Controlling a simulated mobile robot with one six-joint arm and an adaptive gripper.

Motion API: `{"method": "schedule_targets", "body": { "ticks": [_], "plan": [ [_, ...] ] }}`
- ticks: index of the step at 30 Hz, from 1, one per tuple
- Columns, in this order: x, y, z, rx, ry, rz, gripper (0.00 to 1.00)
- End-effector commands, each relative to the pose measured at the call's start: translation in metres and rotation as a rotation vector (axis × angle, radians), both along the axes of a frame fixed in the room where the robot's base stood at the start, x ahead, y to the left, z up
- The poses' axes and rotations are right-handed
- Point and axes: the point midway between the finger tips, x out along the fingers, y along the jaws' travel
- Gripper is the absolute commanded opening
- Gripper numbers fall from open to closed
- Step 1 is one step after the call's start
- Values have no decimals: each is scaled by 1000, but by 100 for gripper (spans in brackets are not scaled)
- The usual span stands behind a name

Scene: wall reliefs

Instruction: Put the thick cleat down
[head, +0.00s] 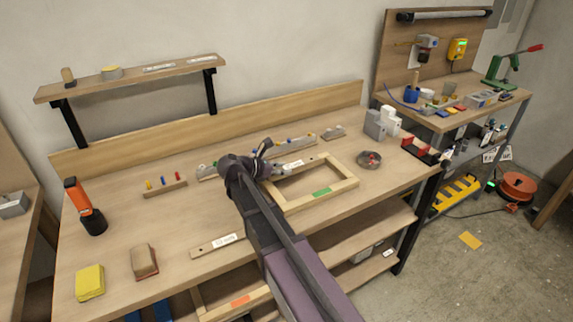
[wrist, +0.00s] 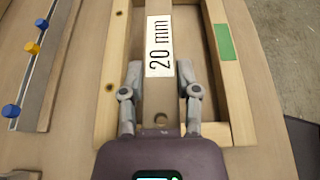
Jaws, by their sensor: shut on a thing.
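The thick cleat (wrist: 160,105) is a pale wooden bar with a white "20 mm" label. My gripper (wrist: 158,80) is shut on it, one finger on each long side. In the head view the labelled cleat (head: 293,165) shows just beyond my gripper (head: 268,163), by the far rail of a wooden frame (head: 347,182). In the wrist view the cleat lies over the frame's opening, between its long rails (wrist: 233,75). I cannot tell whether it touches the frame or the bench. My arm hides part of the frame's left side.
Another labelled wooden strip (head: 205,248) lies at the bench's front edge. Clamp bars with blue and yellow knobs (wrist: 35,75) lie behind the frame. A round dish (head: 369,160) and grey blocks (head: 376,124) stand right.

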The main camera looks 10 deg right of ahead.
Motion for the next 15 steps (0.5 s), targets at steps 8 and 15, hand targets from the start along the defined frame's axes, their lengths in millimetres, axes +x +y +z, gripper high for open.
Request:
{"method": "schedule_targets", "body": {
  "ticks": [8,15],
  "plan": [
    [49,-15,-5,-1,-1,-1,0],
    [61,-20,-6,-1,-1,1,0]
  ]
}}
